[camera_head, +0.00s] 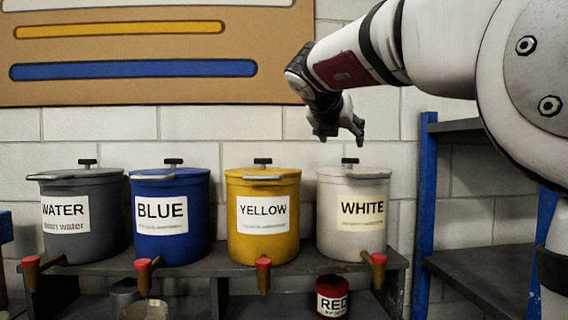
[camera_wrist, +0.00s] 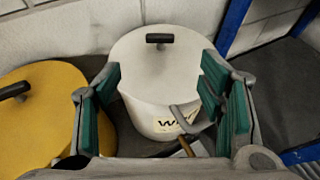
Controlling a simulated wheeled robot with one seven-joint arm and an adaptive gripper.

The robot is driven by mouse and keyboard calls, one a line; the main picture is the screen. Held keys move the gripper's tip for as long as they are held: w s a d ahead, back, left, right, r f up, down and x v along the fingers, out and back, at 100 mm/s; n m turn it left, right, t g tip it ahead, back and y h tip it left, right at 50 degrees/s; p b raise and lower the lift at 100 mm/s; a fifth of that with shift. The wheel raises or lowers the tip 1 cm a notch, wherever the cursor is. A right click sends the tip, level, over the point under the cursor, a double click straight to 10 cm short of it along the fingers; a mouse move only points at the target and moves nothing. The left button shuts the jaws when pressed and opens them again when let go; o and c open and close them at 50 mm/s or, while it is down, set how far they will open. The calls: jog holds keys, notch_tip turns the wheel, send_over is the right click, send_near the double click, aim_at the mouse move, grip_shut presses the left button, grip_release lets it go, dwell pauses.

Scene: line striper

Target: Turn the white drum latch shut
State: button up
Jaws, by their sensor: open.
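The white drum (camera_head: 353,215) stands at the right end of the row on the shelf, with a flat lid and a black knob (camera_head: 350,161). My gripper (camera_head: 340,132) is open and empty above the drum and slightly left of its knob. In the wrist view the drum (camera_wrist: 150,115) shows between the green-padded fingers of my gripper (camera_wrist: 160,85). A grey lever, apparently the latch (camera_wrist: 189,124), sits at the front right of its rim, near the right finger. In the head view the latch is hard to make out.
Yellow (camera_head: 263,215), blue (camera_head: 171,215) and grey water (camera_head: 85,222) drums stand to the left. A tap (camera_head: 375,262) juts out below the white drum. A red tin (camera_head: 333,298) is underneath. A blue-framed rack (camera_head: 426,210) stands right; the wall is behind.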

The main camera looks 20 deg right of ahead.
aim_at(350, 163)
jog(key=x, duration=1.3)
jog(key=shift+w+d+f, duration=0.2)
jog(key=shift+d+f, duration=0.05)
jog(key=c, duration=1.2)
